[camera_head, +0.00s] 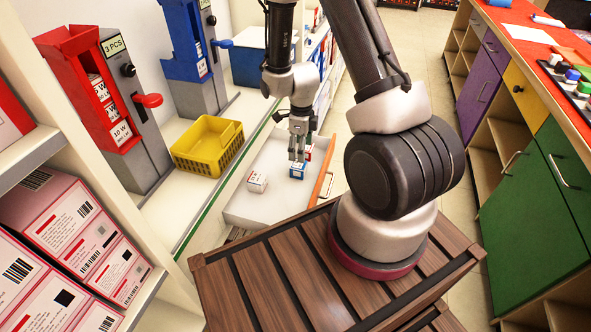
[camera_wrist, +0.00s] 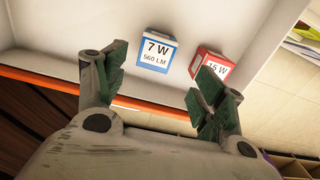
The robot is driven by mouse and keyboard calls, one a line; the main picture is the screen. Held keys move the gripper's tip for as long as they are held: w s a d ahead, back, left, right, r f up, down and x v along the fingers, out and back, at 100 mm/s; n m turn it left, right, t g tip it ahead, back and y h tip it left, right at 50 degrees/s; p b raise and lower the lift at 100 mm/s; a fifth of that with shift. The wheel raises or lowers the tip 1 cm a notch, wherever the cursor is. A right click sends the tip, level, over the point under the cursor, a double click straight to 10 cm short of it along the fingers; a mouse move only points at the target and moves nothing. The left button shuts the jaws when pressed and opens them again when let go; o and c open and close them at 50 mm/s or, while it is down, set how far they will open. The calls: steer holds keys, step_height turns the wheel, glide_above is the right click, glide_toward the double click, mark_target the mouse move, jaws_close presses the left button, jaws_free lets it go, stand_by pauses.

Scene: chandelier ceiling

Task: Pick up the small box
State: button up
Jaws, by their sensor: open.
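Three small boxes lie in an open white drawer (camera_head: 275,207). A blue-and-white box (camera_head: 297,171) sits below my gripper (camera_head: 298,152). In the wrist view this blue box (camera_wrist: 157,52), marked 7 W 560 LM, appears between and beyond the fingertips. A red-and-white box (camera_wrist: 212,64), marked 15 W, lies to its right, partly covered by the right finger. A white box with red edges (camera_head: 257,181) lies to the left in the head view. My gripper is open and empty, with its fingers apart. Whether the fingers touch the blue box cannot be told.
The drawer's orange front (camera_head: 322,175) stands on its right. A yellow basket (camera_head: 207,146) and red (camera_head: 92,90) and blue (camera_head: 190,50) dispensers stand on the shelf at left. Large pink-and-white boxes (camera_head: 65,235) fill the near-left shelf. Coloured cabinets (camera_head: 535,200) line the right.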

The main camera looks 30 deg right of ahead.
mark_target(298, 164)
steer(key=f, duration=0.7)
steer(key=shift+s+a+f, duration=0.1)
steer(key=shift+a+f, duration=0.25)
steer(key=shift+a, duration=0.05)
steer(key=c, duration=1.1)
